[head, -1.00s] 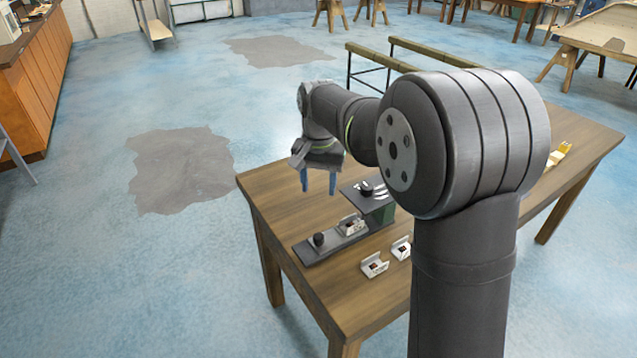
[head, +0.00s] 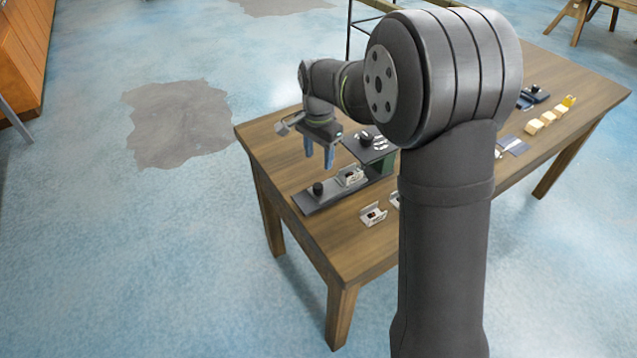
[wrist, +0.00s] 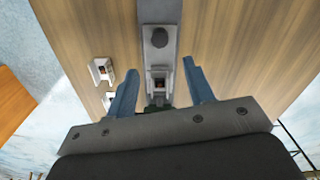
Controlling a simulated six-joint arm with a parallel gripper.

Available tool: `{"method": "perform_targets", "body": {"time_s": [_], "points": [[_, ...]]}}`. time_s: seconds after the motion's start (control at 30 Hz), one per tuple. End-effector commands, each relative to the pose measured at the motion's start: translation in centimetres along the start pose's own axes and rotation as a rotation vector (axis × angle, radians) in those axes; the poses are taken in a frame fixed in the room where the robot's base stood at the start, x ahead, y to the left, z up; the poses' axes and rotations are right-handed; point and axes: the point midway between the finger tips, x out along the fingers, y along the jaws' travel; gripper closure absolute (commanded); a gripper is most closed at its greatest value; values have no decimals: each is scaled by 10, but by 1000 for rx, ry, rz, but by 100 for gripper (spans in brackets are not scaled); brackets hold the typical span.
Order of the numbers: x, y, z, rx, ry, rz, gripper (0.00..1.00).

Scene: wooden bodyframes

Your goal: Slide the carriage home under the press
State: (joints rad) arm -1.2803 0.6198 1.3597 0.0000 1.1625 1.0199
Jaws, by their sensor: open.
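The carriage (head: 349,177) appears to be the pale metal holder on a long dark strip (head: 312,203). A round black knob (head: 318,188) stands at the strip's left end. The press (head: 357,148) is a dark raised plate with a green support, at the strip's right end. The carriage sits just outside it. My gripper (head: 319,161) is open and empty, its blue fingers pointing down above the strip near the knob. In the wrist view, the knob (wrist: 159,37) and carriage (wrist: 158,82) lie along the line between the fingers.
Pale metal brackets (head: 373,214) lie on the wooden table (head: 330,237) in front of the strip. Several yellow blocks (head: 547,118) and dark items lie at the table's right. My arm hides the table's middle. Bare wood lies left of the strip.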

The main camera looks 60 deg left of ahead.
Motion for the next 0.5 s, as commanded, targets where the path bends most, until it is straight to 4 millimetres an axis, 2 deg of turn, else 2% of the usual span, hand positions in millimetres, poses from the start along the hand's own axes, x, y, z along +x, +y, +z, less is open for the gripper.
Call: {"method": "perform_targets", "body": {"time_s": [0.03,0.3,0.5], "points": [[13,1,0,0,-3,4,52],[70,0,0,-1,-2,3,52],[98,0,0,-1,-1,1,52]]}}
